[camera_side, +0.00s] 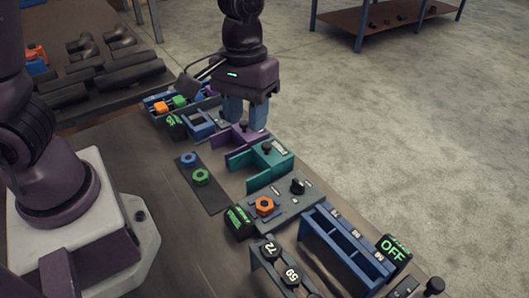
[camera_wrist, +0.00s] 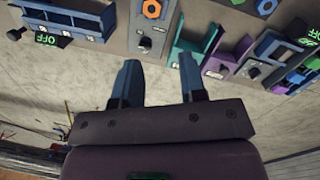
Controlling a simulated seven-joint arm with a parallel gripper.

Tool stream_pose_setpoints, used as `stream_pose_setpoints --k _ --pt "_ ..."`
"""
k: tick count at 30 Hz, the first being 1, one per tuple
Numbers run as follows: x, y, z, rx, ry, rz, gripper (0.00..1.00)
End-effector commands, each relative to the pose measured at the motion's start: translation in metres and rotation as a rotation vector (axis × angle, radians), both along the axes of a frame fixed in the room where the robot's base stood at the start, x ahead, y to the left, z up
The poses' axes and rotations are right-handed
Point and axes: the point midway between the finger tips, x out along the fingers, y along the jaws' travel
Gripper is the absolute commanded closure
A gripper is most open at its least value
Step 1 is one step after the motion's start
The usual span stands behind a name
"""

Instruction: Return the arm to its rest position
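My gripper (camera_side: 246,122) hangs over the far part of the bench in the side view, fingers pointing down. It is near the purple fixture (camera_side: 232,137), beyond the teal fixture (camera_side: 262,167). Whether it touches anything there cannot be told. In the wrist view the two blue fingers of my gripper (camera_wrist: 160,82) stand apart with nothing between them. The teal fixture also shows in the wrist view (camera_wrist: 187,52), ahead of the fingers.
A grey plate (camera_side: 285,215) bears an orange nut (camera_side: 264,205) and a black knob. A dark mat (camera_side: 214,196) bears a blue and a green nut. A blue rack (camera_side: 345,243) stands beside an OFF display (camera_side: 393,249). Dark pipes (camera_side: 95,60) lie on a back-left table.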

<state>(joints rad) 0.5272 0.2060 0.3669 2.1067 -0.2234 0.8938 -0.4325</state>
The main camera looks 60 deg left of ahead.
Motion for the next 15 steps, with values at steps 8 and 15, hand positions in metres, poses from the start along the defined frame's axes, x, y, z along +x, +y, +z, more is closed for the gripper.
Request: stream_pose_setpoints --k 8,15 --pt "-0.064 0.036 0.066 -0.012 -0.243 -0.399 0.62" --pt "-0.105 0.063 0.099 0.117 -0.445 -0.468 0.62"
